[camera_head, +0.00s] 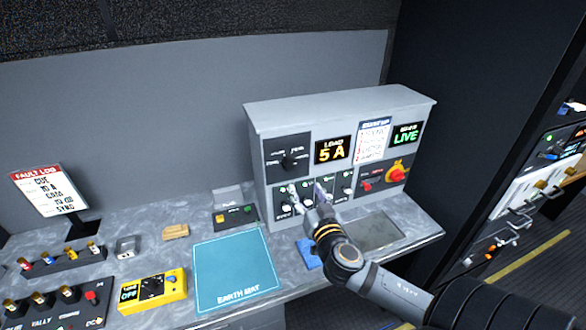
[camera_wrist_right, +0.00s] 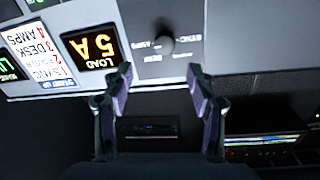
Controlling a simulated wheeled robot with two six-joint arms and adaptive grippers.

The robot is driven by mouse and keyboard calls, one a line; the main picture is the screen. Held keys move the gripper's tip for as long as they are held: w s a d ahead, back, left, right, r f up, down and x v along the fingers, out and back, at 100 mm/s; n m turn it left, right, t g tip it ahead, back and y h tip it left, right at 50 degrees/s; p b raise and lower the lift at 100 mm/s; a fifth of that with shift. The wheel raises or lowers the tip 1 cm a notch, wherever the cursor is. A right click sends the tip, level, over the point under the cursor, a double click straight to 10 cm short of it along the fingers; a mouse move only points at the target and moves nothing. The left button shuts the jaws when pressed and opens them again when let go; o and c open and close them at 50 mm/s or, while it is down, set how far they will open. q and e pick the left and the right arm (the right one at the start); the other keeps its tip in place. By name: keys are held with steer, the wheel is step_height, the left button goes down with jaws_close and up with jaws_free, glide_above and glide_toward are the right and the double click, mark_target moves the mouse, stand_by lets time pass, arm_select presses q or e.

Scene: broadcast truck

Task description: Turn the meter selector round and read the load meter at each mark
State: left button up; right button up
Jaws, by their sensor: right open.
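The meter selector (camera_head: 289,160) is a dark round knob on a panel at the upper left of the grey console. In the right wrist view, which is upside down, the selector (camera_wrist_right: 166,45) sits ahead of my fingertips with marks around it; its pointing direction is unclear. The load meter (camera_head: 332,150) reads 5 A in amber; it also shows in the right wrist view (camera_wrist_right: 95,47). My right gripper (camera_head: 307,193) is open and empty, below the selector and apart from it. In the right wrist view my gripper (camera_wrist_right: 160,76) has its fingers spread. My left gripper is not in view.
A row of switches (camera_head: 347,184) lies behind my right gripper. A red-and-yellow knob (camera_head: 396,174) and a green LIVE display (camera_head: 405,135) are at the console's right. An earth mat (camera_head: 235,268) and a yellow meter box (camera_head: 152,290) lie on the bench to the left.

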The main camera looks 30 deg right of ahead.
mark_target(291, 164)
steer(key=shift+y, duration=0.3)
steer(key=p+x, duration=0.1)
steer(key=x, duration=0.2)
steer(key=p+x, duration=0.1)
steer(key=x, duration=0.2)
steer(key=r+p+x, duration=0.1)
steer(key=p+x, duration=0.1)
steer(key=x, duration=0.2)
steer(key=shift+a, duration=0.2)
steer(key=shift+w+d+f, duration=0.1)
steer(key=shift+w, duration=0.25)
steer(key=shift+c, duration=0.4)
steer(key=c, duration=1.1)
steer(key=shift+o, duration=0.2)
